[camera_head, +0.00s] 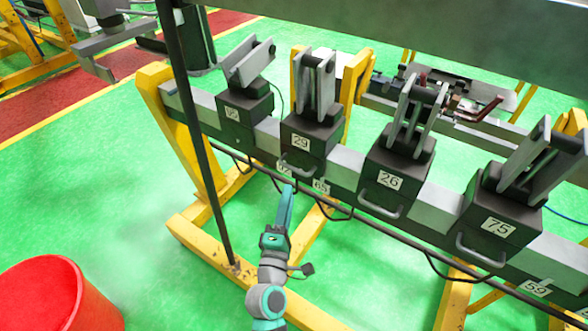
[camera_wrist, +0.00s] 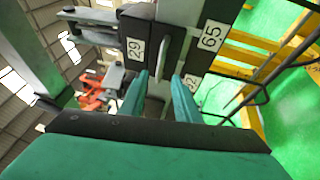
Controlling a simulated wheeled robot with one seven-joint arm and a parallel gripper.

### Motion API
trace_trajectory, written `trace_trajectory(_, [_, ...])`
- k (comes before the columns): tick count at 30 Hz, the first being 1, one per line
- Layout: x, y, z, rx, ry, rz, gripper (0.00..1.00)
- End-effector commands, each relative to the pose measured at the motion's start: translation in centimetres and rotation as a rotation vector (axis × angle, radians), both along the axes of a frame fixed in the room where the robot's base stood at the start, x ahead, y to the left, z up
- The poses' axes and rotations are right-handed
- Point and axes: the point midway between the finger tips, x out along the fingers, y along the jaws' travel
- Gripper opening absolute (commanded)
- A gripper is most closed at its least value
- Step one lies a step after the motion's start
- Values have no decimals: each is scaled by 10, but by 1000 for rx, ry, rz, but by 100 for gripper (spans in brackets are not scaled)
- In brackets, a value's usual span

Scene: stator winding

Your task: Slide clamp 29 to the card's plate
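Clamp 29 (camera_head: 312,130) is a dark block with an upright grey lever and a front handle (camera_head: 297,170). It sits on the grey rail between clamp 15 and clamp 26. Below it on the rail are a plate reading 65 (camera_head: 320,186) and a partly hidden plate that seems to read 92 (camera_head: 284,168). My gripper (camera_head: 289,188) is just below and in front of clamp 29. In the wrist view its two teal fingers (camera_wrist: 160,75) are apart, facing clamp 29 (camera_wrist: 137,30) near its handle. I cannot tell whether they touch it. No card is visible.
Clamp 15 (camera_head: 245,105) is to the left; clamp 26 (camera_head: 395,170) and clamp 75 (camera_head: 505,205) are to the right. A plate reading 59 (camera_head: 537,288) is at far right. Black cables hang below the grey rail (camera_head: 345,165). A dark pole (camera_head: 200,130) stands left; a red bin (camera_head: 50,295) is lower left.

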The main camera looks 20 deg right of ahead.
Motion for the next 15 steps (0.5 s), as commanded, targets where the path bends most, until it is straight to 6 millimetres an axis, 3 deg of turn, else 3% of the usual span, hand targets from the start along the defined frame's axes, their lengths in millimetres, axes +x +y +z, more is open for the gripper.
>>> trace_trajectory(15, [66, -38, 14, 1, -2, -1, 29])
